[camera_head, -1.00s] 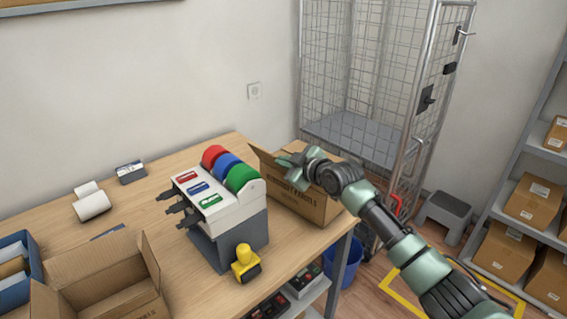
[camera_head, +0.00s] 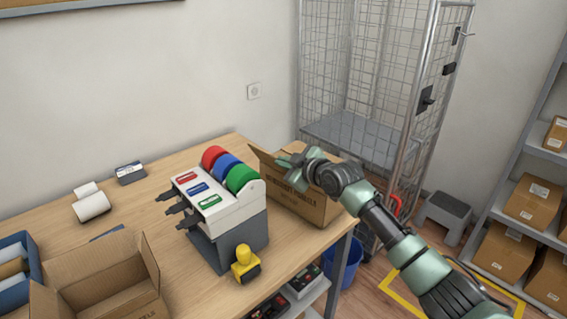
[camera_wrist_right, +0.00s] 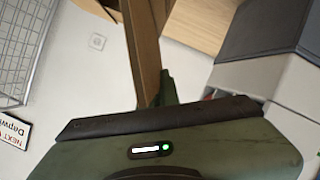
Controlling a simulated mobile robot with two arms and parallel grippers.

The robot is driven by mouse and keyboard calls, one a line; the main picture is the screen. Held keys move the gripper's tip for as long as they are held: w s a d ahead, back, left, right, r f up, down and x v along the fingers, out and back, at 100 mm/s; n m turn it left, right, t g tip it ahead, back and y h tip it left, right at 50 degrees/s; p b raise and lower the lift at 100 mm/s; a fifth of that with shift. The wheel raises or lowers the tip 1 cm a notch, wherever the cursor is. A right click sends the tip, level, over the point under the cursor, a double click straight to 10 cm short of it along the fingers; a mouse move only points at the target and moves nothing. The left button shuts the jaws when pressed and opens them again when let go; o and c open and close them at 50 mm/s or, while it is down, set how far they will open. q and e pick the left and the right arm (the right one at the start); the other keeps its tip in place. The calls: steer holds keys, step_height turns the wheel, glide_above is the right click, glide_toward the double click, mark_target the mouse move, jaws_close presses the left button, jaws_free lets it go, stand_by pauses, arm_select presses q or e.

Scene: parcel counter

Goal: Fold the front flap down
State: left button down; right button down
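The open brown cardboard box (camera_head: 312,207), with dark printing on its front, stands at the right end of the table. A raised flap (camera_head: 263,164) shows at its left. My right gripper (camera_head: 287,161) is over the box top and hides much of its opening and flaps. In the right wrist view its fingers (camera_wrist_right: 166,88) appear closed together, beside the edge of a cardboard panel (camera_wrist_right: 145,45). I cannot tell whether they touch it. My left gripper is out of view.
A tape dispenser (camera_head: 228,208) with red, blue and green rolls stands close left of the box. A yellow-handled stamp (camera_head: 245,262) is in front of it. Another open box (camera_head: 100,280) is at front left. A wire cage trolley (camera_head: 350,128) stands behind the table end.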

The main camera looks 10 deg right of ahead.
steer(key=c, duration=2.1)
jaws_free()
steer(key=o, duration=0.5)
steer(key=shift+c, duration=0.2)
steer(key=b+v, duration=0.1)
steer(key=v, duration=0.6)
steer(key=shift+s+d+b, duration=0.15)
steer(key=shift+s+b, duration=0.2)
steer(key=shift+r, duration=0.15)
